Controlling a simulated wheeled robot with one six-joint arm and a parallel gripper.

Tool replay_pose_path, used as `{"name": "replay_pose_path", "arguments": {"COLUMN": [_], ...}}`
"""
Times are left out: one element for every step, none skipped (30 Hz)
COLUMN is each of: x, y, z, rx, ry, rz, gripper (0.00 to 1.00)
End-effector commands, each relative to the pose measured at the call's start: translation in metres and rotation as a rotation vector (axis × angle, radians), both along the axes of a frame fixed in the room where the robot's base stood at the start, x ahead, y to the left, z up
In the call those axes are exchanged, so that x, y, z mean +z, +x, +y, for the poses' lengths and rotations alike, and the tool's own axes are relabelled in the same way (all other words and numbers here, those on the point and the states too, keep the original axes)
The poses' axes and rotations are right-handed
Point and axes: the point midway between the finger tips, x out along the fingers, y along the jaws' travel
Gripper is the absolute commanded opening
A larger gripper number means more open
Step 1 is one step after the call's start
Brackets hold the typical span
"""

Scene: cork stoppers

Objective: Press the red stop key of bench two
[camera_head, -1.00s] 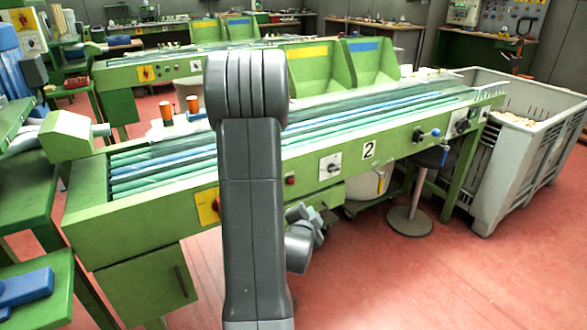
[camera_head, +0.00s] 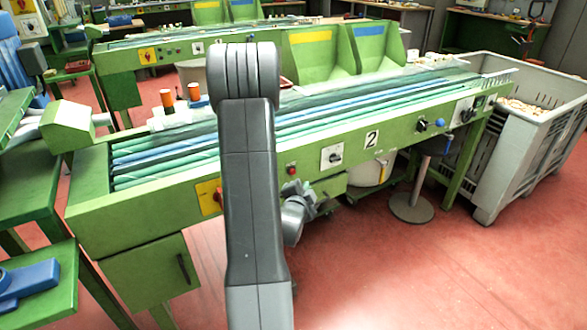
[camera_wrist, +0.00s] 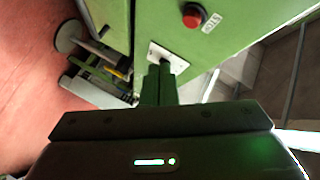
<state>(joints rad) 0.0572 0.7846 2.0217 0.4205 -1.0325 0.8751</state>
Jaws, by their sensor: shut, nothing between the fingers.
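The red stop key (camera_head: 292,170) is a small round button on the green front of bench two (camera_head: 371,141), left of a black switch on a white plate (camera_head: 332,156). In the wrist view the red key (camera_wrist: 194,15) is near the top, with a white label (camera_wrist: 211,22) beside it. My gripper (camera_wrist: 159,70) is shut and empty; its fingers point towards the bench front and overlap the white plate (camera_wrist: 180,63). The key is clear of the fingertips, above and right of them in that view. In the head view my wrist is just below the key, partly behind my arm.
A yellow plate with a red knob (camera_head: 207,196) is further left on the bench front. Blue-ended handles (camera_head: 437,123) stick out at the right. A round-based stand (camera_head: 411,208) and a grey crate (camera_head: 487,190) stand on the right. Red floor is open in front.

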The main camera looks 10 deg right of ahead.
Motion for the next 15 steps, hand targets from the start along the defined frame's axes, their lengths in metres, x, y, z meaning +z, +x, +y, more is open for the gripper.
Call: {"name": "replay_pose_path", "arguments": {"x": [0.004,0.004,0.004,0.003,0.0,0.0,0.0,0.0,0.0,0.0,0.0,0.0,0.0,0.0,0.0], "y": [0.008,0.011,0.016,0.02,0.023,0.027,0.03,0.032,0.035,0.037,0.039,0.04,0.041,0.042,0.043], "z": [0.003,0.005,0.007,0.008,0.009,0.01,0.011,0.012,0.013,0.014,0.014,0.015,0.015,0.016,0.016], "rx": [0.002,0.002,0.002,0.002,0.0,0.0,0.0,0.001,0.001,0.001,-0.001,-0.001,0.0,0.0,0.0], "ry": [0.0,0.0,0.0,0.0,0.001,0.0,-0.001,0.0,0.0,0.0,0.0,0.0,0.001,0.001,0.0], "rz": [0.001,0.001,0.001,0.001,-0.001,-0.002,-0.002,-0.002,-0.002,-0.002,-0.002,-0.002,0.0,0.0,0.0], "gripper": [0.0,0.0,0.0,0.0,0.0,0.0,0.0,0.0,0.0,0.0,0.0,0.0,0.0,0.0,0.0]}}
